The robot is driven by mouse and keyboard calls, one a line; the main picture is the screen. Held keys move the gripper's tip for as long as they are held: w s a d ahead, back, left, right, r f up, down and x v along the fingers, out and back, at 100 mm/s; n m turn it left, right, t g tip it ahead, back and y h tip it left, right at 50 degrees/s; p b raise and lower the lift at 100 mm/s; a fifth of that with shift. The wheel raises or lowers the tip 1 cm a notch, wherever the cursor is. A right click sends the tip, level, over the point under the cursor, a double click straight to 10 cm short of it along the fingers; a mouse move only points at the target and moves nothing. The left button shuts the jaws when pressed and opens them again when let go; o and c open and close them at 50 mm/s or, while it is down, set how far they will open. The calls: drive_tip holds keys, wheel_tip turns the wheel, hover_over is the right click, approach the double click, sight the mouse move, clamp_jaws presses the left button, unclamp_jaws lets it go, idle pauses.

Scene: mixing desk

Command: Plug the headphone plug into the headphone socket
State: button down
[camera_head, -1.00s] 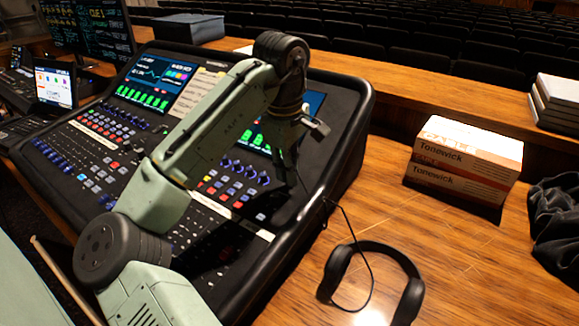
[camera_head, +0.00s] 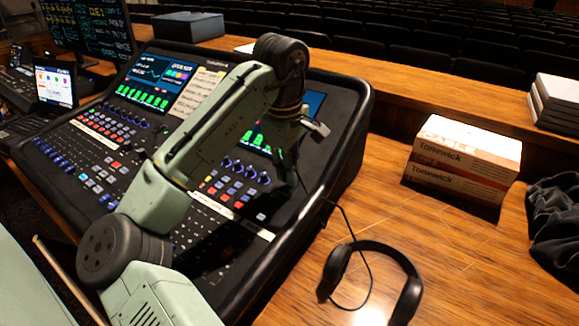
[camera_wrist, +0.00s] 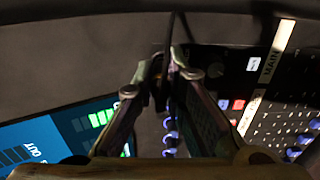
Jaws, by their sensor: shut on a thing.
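My gripper (camera_head: 289,168) is over the right part of the mixing desk (camera_head: 345,120), near its right edge. In the wrist view my gripper (camera_wrist: 165,78) is shut on the headphone plug (camera_wrist: 159,96), a small dark piece with a brassy glint, mostly hidden between the fingers. Its thin black cable (camera_wrist: 172,32) runs up from the fingertips. In the head view the cable (camera_head: 345,217) leads over the desk's edge to black headphones (camera_head: 376,248) on the wooden table. I cannot make out the headphone socket in either view.
The desk's screen (camera_wrist: 70,135) is at lower left in the wrist view, with buttons and knobs at right. Two stacked Tonewick boxes (camera_head: 465,160) stand on the table (camera_head: 460,255). Dark cloth (camera_head: 555,215) lies at far right. The table around the headphones is mostly clear.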

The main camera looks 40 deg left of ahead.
drive_tip(key=shift+f, duration=0.7)
drive_tip(key=c, duration=1.6)
unclamp_jaws()
drive_tip(key=shift+o, duration=0.2)
drive_tip(key=shift+r, duration=0.1)
wheel_tip(320, 180, up, 12)
drive_tip(key=s, duration=0.1)
drive_tip(key=shift+s, duration=0.15)
